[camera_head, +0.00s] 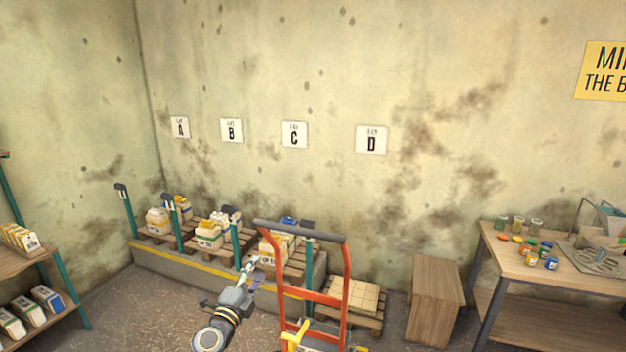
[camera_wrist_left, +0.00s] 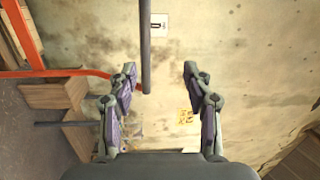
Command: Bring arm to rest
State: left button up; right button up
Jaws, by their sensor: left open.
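My left gripper (camera_head: 252,275) is in the lower middle of the head view, in front of the pallet bays and left of the orange hand truck (camera_head: 347,290). In the left wrist view its two fingers (camera_wrist_left: 158,95) stand wide apart. Nothing is held between them. A dark bar (camera_wrist_left: 146,50) crosses the wrist view behind the gap, and part of the orange frame (camera_wrist_left: 60,73) shows at the left. My right gripper shows in neither view.
A wooden box (camera_head: 436,300) and a workbench (camera_head: 545,272) with small jars are at the right. A shelf (camera_head: 22,262) stands at the left. Floor shows at the lower left.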

pick_arm(q)
jog(key=s+a+r+n+t+y, duration=0.1)
jog(key=s+a+n+y, duration=0.5)
jog(key=a+n+y, duration=0.35)
jog(key=s+a+f+n+g+y, duration=0.4)
jog(key=s+a+f+n+g, duration=0.3)
jog(key=s+n, duration=0.25)
jog(key=s+d+f+g+h, duration=0.4)
jog(key=s+f, duration=0.1)
jog(key=s, duration=0.6)
jog(key=s+d+f+g+h, duration=0.3)
jog(key=s+d+f+g, duration=0.15)
jog(key=s, duration=0.65)
notch_tip(320, 180, down, 29)
jog(key=s+a+g+b, duration=0.2)
jog(key=s, duration=0.1)
jog(key=s+a+f+n+b, duration=0.1)
jog(key=s+f+b, duration=0.1)
jog(key=s+f, duration=1.6)
jog(key=shift+s+a+f+g+h, duration=0.25)
jog(key=shift+s+g+h, duration=0.1)
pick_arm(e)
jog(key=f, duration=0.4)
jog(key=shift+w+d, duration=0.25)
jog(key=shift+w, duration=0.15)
